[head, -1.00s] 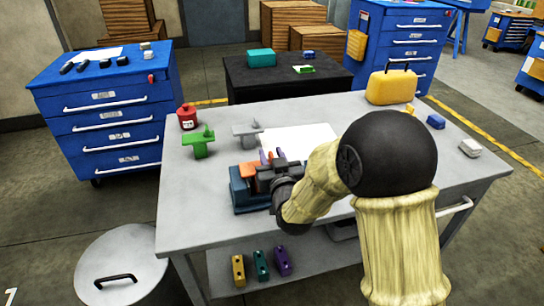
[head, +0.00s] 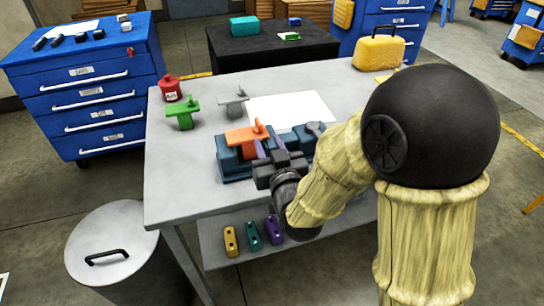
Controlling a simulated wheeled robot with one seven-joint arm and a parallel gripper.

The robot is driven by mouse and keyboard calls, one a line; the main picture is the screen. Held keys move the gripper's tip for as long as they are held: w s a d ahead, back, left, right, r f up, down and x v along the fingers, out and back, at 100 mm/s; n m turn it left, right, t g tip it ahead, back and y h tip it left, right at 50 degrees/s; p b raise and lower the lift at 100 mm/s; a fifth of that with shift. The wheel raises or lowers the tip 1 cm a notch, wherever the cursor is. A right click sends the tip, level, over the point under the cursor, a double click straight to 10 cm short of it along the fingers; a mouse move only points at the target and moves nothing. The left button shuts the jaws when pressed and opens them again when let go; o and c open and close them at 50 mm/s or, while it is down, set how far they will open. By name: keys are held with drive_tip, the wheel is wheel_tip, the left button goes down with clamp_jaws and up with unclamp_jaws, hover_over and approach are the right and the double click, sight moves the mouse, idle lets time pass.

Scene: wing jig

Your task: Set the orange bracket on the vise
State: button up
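The orange bracket (head: 241,137), a flat plate with a small upright post, lies level on top of the left part of the blue vise (head: 235,168). My gripper (head: 269,146) is just to the right and on the near side of the bracket. Its two purple fingers stand apart with a gap between them, and I see nothing held in it. The gripper body and wrist hide the front middle of the vise. Whether a finger touches the bracket's right end cannot be told.
A white sheet (head: 291,108) lies behind the vise. A yellow case (head: 379,50) stands at the back right.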

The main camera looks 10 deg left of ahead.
drive_tip(key=shift+b+v, duration=1.1)
drive_tip(key=shift+b, duration=0.15)
drive_tip(key=shift+f, duration=0.15)
drive_tip(key=s+d+f+m+g+h, duration=0.1)
drive_tip(key=d+f+g+h, duration=0.25)
drive_tip(key=d, duration=0.35)
drive_tip(key=s+d+f+m+g+h, duration=0.1)
drive_tip(key=d+f+m+g+h, duration=0.1)
drive_tip(key=d+f, duration=0.4)
drive_tip(key=d+f+m+g+h, duration=0.1)
drive_tip(key=d+f+g+h, duration=0.15)
drive_tip(key=d, duration=0.55)
drive_tip(key=s+d+f+m+g+h, duration=0.1)
drive_tip(key=s+d+f+m+g, duration=0.1)
drive_tip(key=s+d+g, duration=0.3)
drive_tip(key=s+d, duration=0.1)
drive_tip(key=s, duration=0.1)
drive_tip(key=shift+s+d+f, duration=0.2)
drive_tip(key=shift+s+d, duration=0.05)
drive_tip(key=shift+s, duration=0.15)
